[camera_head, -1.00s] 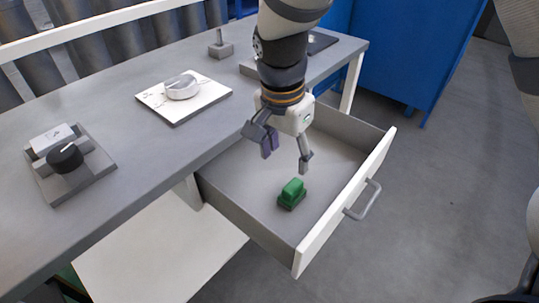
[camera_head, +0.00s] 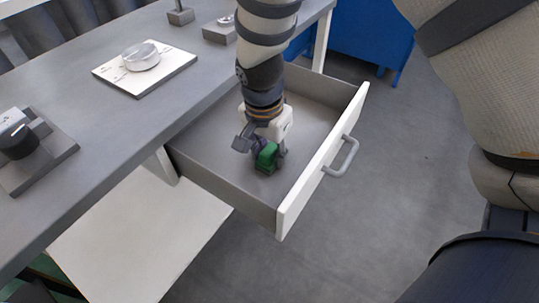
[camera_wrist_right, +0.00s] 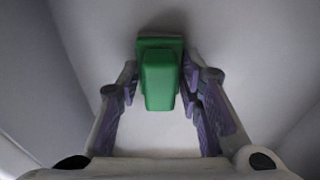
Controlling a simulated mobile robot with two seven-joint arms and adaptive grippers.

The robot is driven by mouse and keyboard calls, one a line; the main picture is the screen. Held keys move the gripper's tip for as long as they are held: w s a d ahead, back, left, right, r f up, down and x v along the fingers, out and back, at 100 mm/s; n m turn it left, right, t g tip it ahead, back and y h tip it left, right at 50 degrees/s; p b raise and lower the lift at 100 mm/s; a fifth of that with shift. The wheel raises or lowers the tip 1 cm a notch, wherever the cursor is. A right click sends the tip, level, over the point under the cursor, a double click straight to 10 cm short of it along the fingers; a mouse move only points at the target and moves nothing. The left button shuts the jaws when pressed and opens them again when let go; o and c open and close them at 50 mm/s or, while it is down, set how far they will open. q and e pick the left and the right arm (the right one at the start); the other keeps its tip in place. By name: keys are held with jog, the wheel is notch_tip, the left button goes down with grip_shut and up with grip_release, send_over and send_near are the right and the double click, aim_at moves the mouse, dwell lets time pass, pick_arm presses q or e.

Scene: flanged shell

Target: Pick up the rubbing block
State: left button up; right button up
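The rubbing block (camera_head: 266,160) is a green block with a wider base and a narrower raised grip, lying on the floor of the open drawer (camera_head: 210,137). My right gripper (camera_head: 263,150) reaches down into the drawer from above, with its fingers around the block. In the right wrist view the block (camera_wrist_right: 160,80) lies between the two fingers of the right gripper (camera_wrist_right: 160,88). The fingers are spread, with a narrow gap showing beside the raised grip; contact with the base is hard to tell. My left gripper is out of view.
The drawer's white front (camera_head: 325,160) with its grey handle (camera_head: 342,157) and its side walls surround the block. On the grey bench top stand a white plate with a round knob (camera_head: 140,57) and a black-knobbed fixture (camera_head: 22,150). A blue cabinet (camera_head: 365,45) stands behind.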

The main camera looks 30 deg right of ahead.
aim_at(270, 149)
jog(key=c, duration=0.3)
jog(key=shift+r, duration=0.1)
jog(key=shift+c, duration=0.2)
